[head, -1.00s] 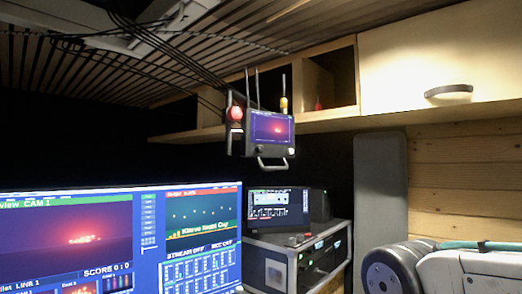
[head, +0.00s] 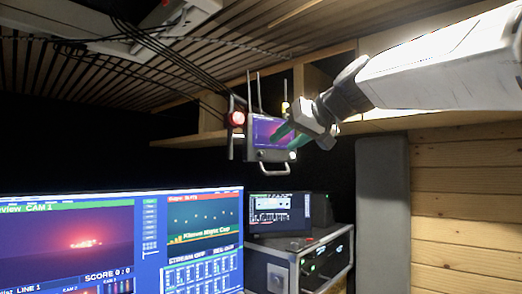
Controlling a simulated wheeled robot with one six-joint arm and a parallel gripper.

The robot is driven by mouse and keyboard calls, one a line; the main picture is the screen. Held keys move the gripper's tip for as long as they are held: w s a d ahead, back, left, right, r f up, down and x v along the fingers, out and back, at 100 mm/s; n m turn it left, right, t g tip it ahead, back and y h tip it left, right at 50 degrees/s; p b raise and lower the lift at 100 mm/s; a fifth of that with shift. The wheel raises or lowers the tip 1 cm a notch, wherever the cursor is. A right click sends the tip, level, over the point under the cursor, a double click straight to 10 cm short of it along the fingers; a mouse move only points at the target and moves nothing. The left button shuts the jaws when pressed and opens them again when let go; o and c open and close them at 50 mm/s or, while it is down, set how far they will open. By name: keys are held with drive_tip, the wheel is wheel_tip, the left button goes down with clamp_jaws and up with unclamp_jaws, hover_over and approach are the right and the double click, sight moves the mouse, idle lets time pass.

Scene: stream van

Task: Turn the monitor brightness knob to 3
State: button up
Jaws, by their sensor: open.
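The small monitor (head: 262,128) hangs from the shelf edge in a dark frame with side handles and a lower bar. Its screen glows purple. Small round knobs seem to sit along its lower edge, one of them a pale knob (head: 262,156) at the lower left. I cannot read any scale or tell the knob's setting. My gripper (head: 285,138) is open, its green fingertips in front of the right part of the screen, above the lower edge. It hides part of the screen and the monitor's right side. I cannot tell whether it touches the monitor.
A red lamp (head: 237,118) is at the monitor's upper left, and antennas and cables rise above it. A wooden shelf (head: 200,139) runs behind. Below are a large screen (head: 120,240) and an equipment rack (head: 300,262) with a small display on top.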

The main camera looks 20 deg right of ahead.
sight(264, 151)
drive_tip(key=x, duration=0.5)
drive_tip(key=r+x, duration=0.1)
drive_tip(key=x, duration=0.1)
drive_tip(key=shift+w+a, duration=0.2)
drive_tip(key=shift+w, duration=0.3)
drive_tip(key=shift+c, duration=0.3)
clamp_jaws()
